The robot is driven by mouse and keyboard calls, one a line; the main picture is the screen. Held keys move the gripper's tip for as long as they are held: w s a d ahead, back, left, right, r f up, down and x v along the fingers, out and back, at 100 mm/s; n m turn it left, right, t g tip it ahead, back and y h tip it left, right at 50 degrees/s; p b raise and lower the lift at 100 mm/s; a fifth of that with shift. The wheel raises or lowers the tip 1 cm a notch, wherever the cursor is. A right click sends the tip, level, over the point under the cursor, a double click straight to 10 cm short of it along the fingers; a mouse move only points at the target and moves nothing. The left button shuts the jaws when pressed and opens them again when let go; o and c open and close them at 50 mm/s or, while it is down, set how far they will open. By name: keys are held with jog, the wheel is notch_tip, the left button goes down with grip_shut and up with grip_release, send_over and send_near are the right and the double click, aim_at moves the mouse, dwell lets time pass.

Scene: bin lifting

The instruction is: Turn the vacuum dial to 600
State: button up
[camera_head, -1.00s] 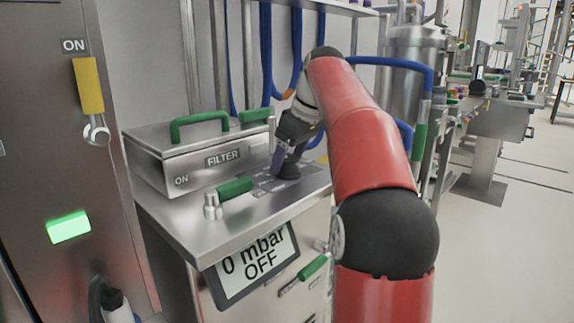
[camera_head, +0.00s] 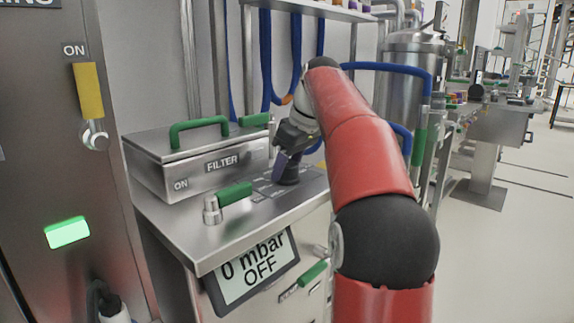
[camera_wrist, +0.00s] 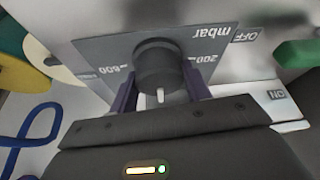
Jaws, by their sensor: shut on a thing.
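The vacuum dial (camera_wrist: 160,62) is a round black knob on a grey plate (camera_wrist: 101,52) marked mbar, OFF and scale numbers. A white pointer mark (camera_wrist: 160,96) shows on its side nearest my gripper in the wrist view. My gripper (camera_wrist: 161,88) has its dark purple fingers on either side of the knob, shut on it. In the head view the dial (camera_head: 287,174) stands on the steel cabinet top, partly hidden by my gripper (camera_head: 283,166). The display (camera_head: 254,268) on the cabinet front reads 0 mbar OFF.
A steel FILTER box (camera_head: 200,165) with a green handle stands left of the dial. A green-handled valve (camera_head: 232,194) sits in front of it. Blue hoses (camera_head: 265,60) hang behind. A second green handle (camera_head: 313,272) is on the cabinet front.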

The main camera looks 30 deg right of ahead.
jog(key=m, duration=0.2)
jog(key=m+h+p, duration=0.1)
jog(key=m, duration=0.1)
jog(key=shift+r+h, duration=0.1)
jog(key=shift+h, duration=0.2)
jog(key=m+h+p, duration=0.1)
jog(key=m, duration=0.2)
jog(key=shift+m+t, duration=0.3)
jog(key=shift+m, duration=0.1)
jog(key=m+h, duration=0.1)
jog(key=m, duration=0.2)
jog(key=shift+m+h+p, duration=0.3)
jog(key=shift+h, duration=0.1)
jog(key=m, duration=0.2)
jog(key=m+g+h, duration=0.1)
jog(key=m, duration=0.1)
jog(key=shift+d+g, duration=0.1)
jog(key=shift+g, duration=0.2)
jog(key=shift+m, duration=0.3)
jog(key=o, duration=1)
